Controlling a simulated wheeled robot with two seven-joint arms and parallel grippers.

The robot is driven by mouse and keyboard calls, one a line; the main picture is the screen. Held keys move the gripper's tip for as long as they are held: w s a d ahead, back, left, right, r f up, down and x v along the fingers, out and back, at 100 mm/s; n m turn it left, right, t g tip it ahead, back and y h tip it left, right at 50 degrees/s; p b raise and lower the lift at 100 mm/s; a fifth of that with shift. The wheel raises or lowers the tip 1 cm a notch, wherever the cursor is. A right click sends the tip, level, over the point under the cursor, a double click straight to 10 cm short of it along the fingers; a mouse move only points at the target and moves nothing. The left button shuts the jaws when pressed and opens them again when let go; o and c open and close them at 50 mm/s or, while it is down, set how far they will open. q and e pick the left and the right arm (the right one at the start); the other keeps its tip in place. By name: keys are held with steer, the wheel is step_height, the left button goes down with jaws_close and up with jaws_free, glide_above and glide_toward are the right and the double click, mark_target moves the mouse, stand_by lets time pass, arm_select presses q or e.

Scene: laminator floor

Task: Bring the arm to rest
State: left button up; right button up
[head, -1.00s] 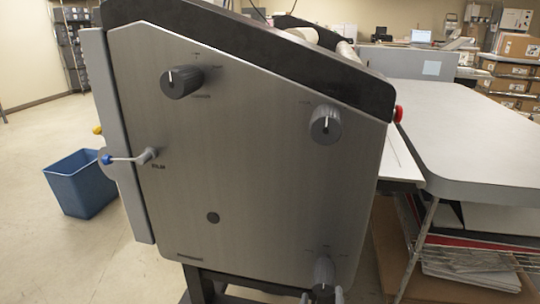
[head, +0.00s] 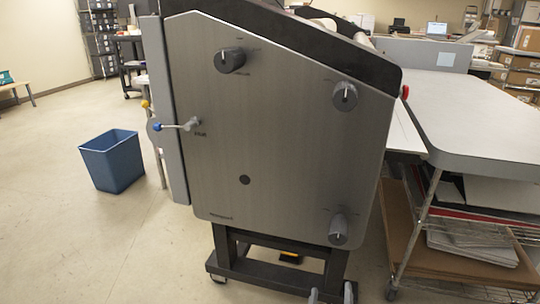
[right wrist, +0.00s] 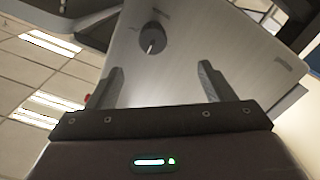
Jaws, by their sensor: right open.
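The laminator's grey side panel (head: 270,130) fills the middle of the head view. It has an upper left knob (head: 230,60), an upper right knob (head: 344,96), a lower right knob (head: 338,226) and a blue-tipped lever (head: 188,124) at its left edge. Only the fingertips of my right gripper (head: 331,294) show, at the bottom edge below the lower knob. In the right wrist view my right gripper (right wrist: 161,85) is open, with nothing between its fingers. The panel (right wrist: 190,60) and one knob (right wrist: 152,38) show beyond them. My left gripper is out of view.
A blue bin (head: 112,162) stands on the floor at left. A grey table (head: 470,115) with a wire shelf of paper (head: 470,250) below adjoins the laminator at right. The laminator's black stand (head: 275,272) is low in the middle. Floor at left is open.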

steer(key=s+d+f+g+y+p, duration=0.1)
steer(key=s+d+f+g+p, duration=0.15)
steer(key=s+f, duration=0.4)
steer(key=s+d+f+n+g+y+p, duration=0.1)
steer(key=s+f+g, duration=0.25)
steer(key=f, duration=0.65)
steer(key=s+d+f+g+y+p, duration=0.1)
steer(key=s+f+g+p, duration=0.1)
steer(key=s+f, duration=0.55)
arm_select(q)
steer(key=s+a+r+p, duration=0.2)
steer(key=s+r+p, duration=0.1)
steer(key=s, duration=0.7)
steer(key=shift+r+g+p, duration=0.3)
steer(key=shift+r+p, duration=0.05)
steer(key=shift+p, duration=0.15)
arm_select(e)
steer(key=s+d+f+m+g, duration=0.1)
steer(key=s+f+g, duration=0.3)
steer(key=s, duration=0.8)
steer(key=s+d+f+m+g+y, duration=0.1)
steer(key=s+f, duration=0.5)
steer(key=s, duration=0.7)
steer(key=d+g, duration=0.1)
steer(key=g, duration=0.1)
steer(key=shift+s+d+f+g+y, duration=0.2)
steer(key=shift+f+g+y, duration=0.1)
steer(key=shift+f+g, duration=0.1)
